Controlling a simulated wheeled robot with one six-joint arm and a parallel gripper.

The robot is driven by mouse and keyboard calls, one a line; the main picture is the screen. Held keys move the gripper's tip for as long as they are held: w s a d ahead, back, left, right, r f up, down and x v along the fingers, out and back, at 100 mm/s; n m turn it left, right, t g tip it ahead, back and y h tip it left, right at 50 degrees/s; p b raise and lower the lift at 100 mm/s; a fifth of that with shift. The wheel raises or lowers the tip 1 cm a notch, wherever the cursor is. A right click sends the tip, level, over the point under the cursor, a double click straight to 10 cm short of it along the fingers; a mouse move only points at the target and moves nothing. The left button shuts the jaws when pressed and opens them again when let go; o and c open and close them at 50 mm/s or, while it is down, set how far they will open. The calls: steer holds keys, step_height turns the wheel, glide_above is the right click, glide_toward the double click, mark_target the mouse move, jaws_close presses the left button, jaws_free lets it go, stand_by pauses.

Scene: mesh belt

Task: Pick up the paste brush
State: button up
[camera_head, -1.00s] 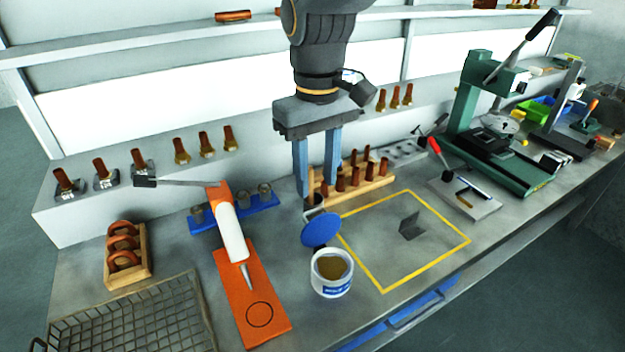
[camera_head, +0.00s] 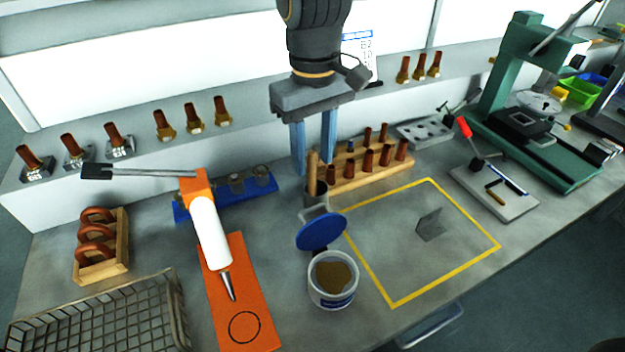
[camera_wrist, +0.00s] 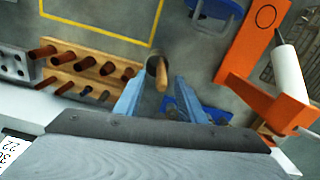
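The paste brush shows as a wooden handle (camera_head: 312,172) standing up out of a small grey cup holder (camera_head: 316,199). In the wrist view the handle (camera_wrist: 162,77) rises from the cup, and its bristle end is hidden inside. My gripper (camera_head: 315,168) points down over the holder with its two blue fingers apart. In the wrist view my gripper (camera_wrist: 159,86) has one finger on each side of the handle's top, with a gap visible. A white paste tub (camera_head: 333,279) with brown paste stands in front, its blue lid (camera_head: 321,231) tilted up behind it.
A wooden rack (camera_head: 361,172) of copper pieces stands just right of the holder. A blue rack (camera_head: 226,196) and a white-and-orange dispenser (camera_head: 210,235) are on the left. The yellow-outlined area (camera_head: 388,305) is mostly clear, holding one small grey bracket (camera_head: 430,224).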

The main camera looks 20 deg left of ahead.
mark_target(312, 171)
steer(key=shift+s+a+f+p, duration=0.1)
steer(key=shift+f+p, duration=0.5)
steer(key=shift+f, duration=1.55)
jaws_close()
step_height(312, 171, up, 10)
steer(key=shift+r+b, duration=0.1)
steer(key=shift+b, duration=1)
